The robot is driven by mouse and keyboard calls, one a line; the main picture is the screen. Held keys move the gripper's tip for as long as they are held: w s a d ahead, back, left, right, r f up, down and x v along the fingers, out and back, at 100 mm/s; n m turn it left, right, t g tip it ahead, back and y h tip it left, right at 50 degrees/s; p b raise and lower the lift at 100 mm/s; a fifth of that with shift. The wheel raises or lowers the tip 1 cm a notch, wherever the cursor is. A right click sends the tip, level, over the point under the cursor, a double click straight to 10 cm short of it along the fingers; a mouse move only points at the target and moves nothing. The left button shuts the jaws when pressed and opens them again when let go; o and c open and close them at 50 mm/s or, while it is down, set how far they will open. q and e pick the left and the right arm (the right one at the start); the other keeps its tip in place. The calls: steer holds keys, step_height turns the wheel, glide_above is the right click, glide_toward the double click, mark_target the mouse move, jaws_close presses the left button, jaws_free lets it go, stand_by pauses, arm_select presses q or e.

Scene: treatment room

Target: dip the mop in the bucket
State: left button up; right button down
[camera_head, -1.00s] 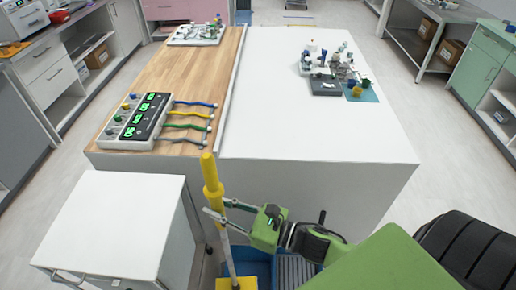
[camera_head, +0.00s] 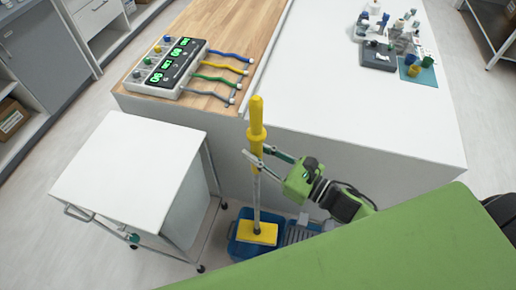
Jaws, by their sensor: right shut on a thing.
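The mop has a yellow handle (camera_head: 256,135), a thin grey pole and a flat yellow head (camera_head: 257,233). It stands nearly upright. My right gripper (camera_head: 259,163) is shut on the mop around the lower part of the yellow handle. The blue bucket (camera_head: 237,250) is on the floor in front of the island, with a grey ridged part at its right side. The mop head appears over the bucket's left part; I cannot tell whether it is inside or above it. My green arm covers the bucket's near right side. My left gripper is not in view.
A white wheeled cart (camera_head: 130,165) stands left of the bucket. The large island (camera_head: 350,100) is behind it, with a control box (camera_head: 170,66) with cables and lab items (camera_head: 395,42) on top. Floor is open at the lower left.

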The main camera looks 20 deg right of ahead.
mark_target(257, 189)
step_height(257, 189, down, 3)
steer(key=shift+w+d+b, duration=0.1)
steer(key=shift+b, duration=0.9)
step_height(257, 189, down, 2)
steer(key=shift+f+b, duration=0.15)
steer(key=shift+b, duration=0.9)
step_height(257, 189, down, 2)
steer(key=shift+f+b, duration=0.25)
steer(key=shift+b, duration=0.8)
arm_select(q)
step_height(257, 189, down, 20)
steer(key=b, duration=1.3)
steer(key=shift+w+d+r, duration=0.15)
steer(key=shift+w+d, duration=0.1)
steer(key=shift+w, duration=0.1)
arm_select(e)
step_height(257, 189, down, 14)
steer(key=shift+f, duration=0.1)
arm_select(q)
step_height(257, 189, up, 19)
steer(key=p, duration=1.8)
steer(key=shift+p, duration=0.4)
arm_select(e)
steer(key=shift+r, duration=11.35)
